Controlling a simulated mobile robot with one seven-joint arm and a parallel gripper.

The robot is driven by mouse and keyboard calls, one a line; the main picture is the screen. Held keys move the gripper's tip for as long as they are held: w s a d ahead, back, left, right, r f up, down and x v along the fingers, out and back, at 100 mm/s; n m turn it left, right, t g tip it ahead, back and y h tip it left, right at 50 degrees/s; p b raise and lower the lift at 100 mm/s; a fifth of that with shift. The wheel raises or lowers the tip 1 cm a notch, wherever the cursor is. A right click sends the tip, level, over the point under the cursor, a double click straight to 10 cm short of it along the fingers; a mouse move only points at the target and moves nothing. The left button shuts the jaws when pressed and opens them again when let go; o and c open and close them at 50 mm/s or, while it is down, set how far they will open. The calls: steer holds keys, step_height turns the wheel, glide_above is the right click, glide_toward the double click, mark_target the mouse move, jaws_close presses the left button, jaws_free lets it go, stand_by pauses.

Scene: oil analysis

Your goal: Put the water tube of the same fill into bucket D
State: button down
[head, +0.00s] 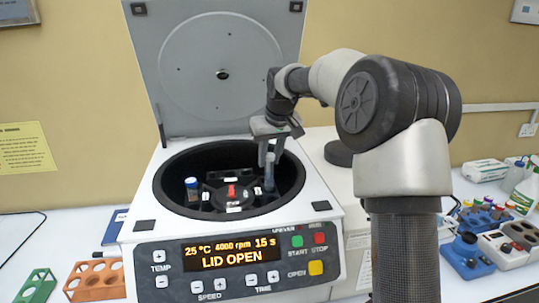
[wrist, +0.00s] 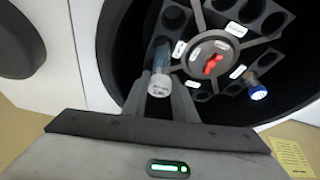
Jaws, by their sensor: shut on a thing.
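My gripper (head: 270,160) is over the right side of the open centrifuge bowl, shut on a clear tube (head: 269,178) with a pale cap. In the wrist view, my gripper (wrist: 160,98) has its fingers on both sides of that tube (wrist: 160,70). The tube's lower end is at a dark bucket (wrist: 172,22) with round holes; I cannot tell how deep it sits. A blue-capped tube (head: 192,188) stands in the bucket on the opposite side; it also shows in the wrist view (wrist: 257,92). The small white bucket labels are too blurred to read.
The centrifuge (head: 235,255) has its lid (head: 225,70) raised behind the bowl, and its display reads LID OPEN. A red knob (head: 231,191) marks the rotor hub. Green (head: 35,287) and orange (head: 95,280) racks stand at left. Capped tubes (head: 485,210) and blue equipment (head: 467,258) stand at right.

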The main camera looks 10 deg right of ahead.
mark_target(269, 172)
steer(key=shift+f+b, duration=1.75)
steer(key=shift+f, duration=0.9)
steer(key=c, duration=1.4)
jaws_free()
steer(key=shift+o, duration=0.2)
steer(key=v, duration=1.7)
steer(key=s+f+p, duration=0.1)
steer(key=s+f, duration=0.2)
steer(key=s, duration=0.8)
steer(key=s+f+m, duration=0.1)
steer(key=s+f, duration=0.2)
steer(key=s, duration=0.8)
steer(key=s+a+f+m+t+p, duration=0.1)
steer(key=s+f, duration=0.2)
steer(key=s, duration=0.8)
steer(key=shift+s+f+h+p, duration=0.25)
steer(key=shift+h+p, duration=0.05)
steer(key=shift+h, duration=0.1)
